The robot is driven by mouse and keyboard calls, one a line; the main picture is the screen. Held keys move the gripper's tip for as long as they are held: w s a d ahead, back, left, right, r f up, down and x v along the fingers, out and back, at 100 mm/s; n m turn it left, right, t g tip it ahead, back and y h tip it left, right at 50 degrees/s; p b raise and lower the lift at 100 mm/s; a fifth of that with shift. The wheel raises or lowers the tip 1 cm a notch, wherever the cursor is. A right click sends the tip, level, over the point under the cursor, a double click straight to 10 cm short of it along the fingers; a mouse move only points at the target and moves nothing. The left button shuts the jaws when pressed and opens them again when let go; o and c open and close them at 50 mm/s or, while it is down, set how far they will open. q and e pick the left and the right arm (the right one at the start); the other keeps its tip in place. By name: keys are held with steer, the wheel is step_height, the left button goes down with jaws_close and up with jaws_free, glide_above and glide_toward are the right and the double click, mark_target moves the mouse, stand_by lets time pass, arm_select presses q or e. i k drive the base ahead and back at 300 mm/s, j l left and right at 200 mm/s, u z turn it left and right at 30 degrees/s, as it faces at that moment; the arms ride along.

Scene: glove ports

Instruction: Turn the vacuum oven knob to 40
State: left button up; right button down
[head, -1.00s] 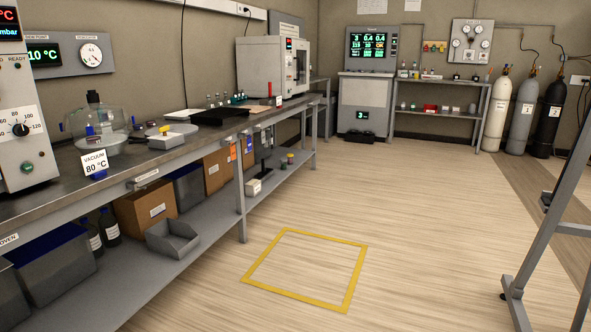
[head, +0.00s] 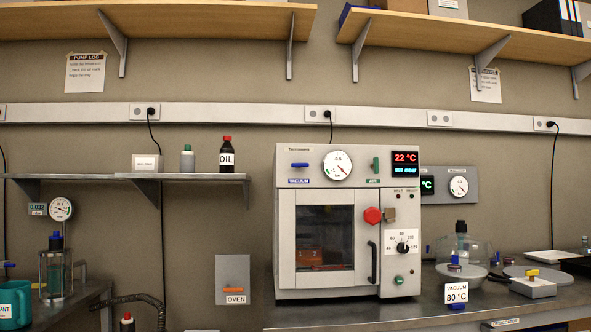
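The vacuum oven (head: 345,220) stands on the metal bench at the middle of the head view, its windowed door closed. Its black temperature knob (head: 402,248) sits on a white dial plate at the right of the door, with numbers around it; the pointer's exact setting is too small to read. The red display (head: 405,157) reads 22 °C. A red knob (head: 373,215) is at the door's right edge, and a green button (head: 399,280) is below the dial. A card (head: 456,293) on the bench reads VACUUM 80 °C. Neither gripper is in view.
A desiccator (head: 462,262) and a small scale-like box (head: 533,283) stand on the bench to the oven's right. A grey OVEN switch box (head: 233,279) is on the wall to its left. Shelves (head: 180,27) run above. The space before the oven is clear.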

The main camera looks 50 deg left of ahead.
mark_target(401, 249)
steer(key=u, duration=1.4)
